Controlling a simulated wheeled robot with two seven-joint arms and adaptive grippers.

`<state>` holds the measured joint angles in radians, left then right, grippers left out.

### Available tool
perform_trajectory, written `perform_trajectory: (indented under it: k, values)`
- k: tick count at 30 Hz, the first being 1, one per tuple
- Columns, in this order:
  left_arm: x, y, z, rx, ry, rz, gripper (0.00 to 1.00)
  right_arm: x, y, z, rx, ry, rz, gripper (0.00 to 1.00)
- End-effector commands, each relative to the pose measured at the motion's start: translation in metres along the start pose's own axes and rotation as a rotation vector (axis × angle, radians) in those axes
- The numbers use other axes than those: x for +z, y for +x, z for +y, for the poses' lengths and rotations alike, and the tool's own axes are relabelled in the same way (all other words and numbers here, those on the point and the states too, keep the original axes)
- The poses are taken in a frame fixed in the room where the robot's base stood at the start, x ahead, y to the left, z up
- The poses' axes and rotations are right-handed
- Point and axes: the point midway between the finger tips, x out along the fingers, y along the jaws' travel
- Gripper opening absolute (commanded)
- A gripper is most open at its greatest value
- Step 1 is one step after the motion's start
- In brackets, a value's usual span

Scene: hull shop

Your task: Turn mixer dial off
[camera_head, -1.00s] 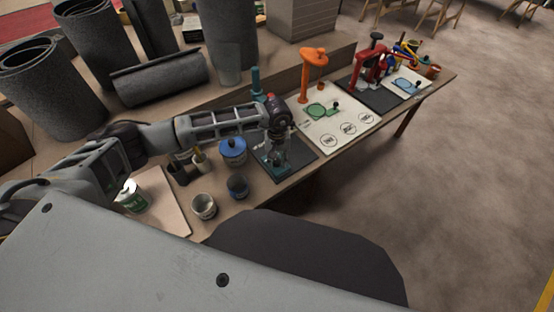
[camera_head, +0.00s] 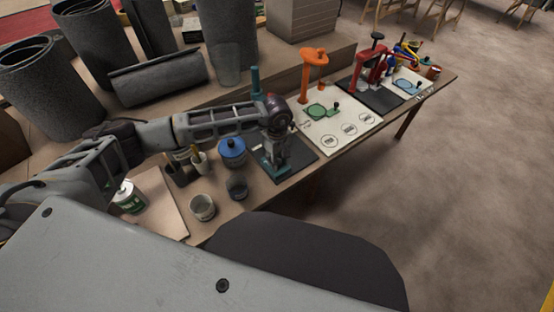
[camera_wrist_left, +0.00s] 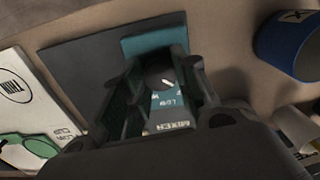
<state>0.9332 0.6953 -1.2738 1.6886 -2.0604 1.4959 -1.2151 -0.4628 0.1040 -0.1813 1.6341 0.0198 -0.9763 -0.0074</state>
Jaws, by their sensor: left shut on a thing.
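The mixer is a teal unit (camera_head: 272,170) on a dark mat, below my left gripper in the head view. In the left wrist view its teal base (camera_wrist_left: 155,42) and pale panel show, with upside-down lettering that seems to read MIXER and LOW. The dark round dial (camera_wrist_left: 160,78) with a white pointer mark sits between the fingers. My left gripper (camera_head: 276,150) points down over the mixer, its fingers on either side of the dial, shut on it. The fingers hide the dial's sides; its exact setting is hard to read. My right gripper is not in view.
A white board (camera_head: 340,128) with an orange stand (camera_head: 313,70) is to the right, then a red device (camera_head: 374,62). Grey rolls stand behind.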

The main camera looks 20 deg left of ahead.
Motion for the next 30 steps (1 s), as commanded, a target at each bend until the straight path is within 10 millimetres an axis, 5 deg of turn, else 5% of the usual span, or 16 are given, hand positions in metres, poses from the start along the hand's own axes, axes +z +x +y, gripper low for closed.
perform_trajectory:
  k: [15, 16, 21, 30]
  values:
    - [-0.0004, -0.0006, 0.0003, 0.001, -0.025, 0.001, 0.06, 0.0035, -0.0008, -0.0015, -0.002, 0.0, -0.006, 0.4]
    - [-0.0005, -0.0006, 0.0003, 0.001, -0.025, 0.001, 0.32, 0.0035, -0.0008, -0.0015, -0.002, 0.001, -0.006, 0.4]
    - [-0.0004, -0.0004, 0.0002, 0.001, -0.024, 0.001, 0.53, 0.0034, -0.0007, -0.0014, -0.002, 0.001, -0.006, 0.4]
    - [-0.0002, -0.0003, 0.0001, 0.0, -0.023, 0.0, 0.53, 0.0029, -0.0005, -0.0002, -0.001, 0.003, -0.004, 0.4]
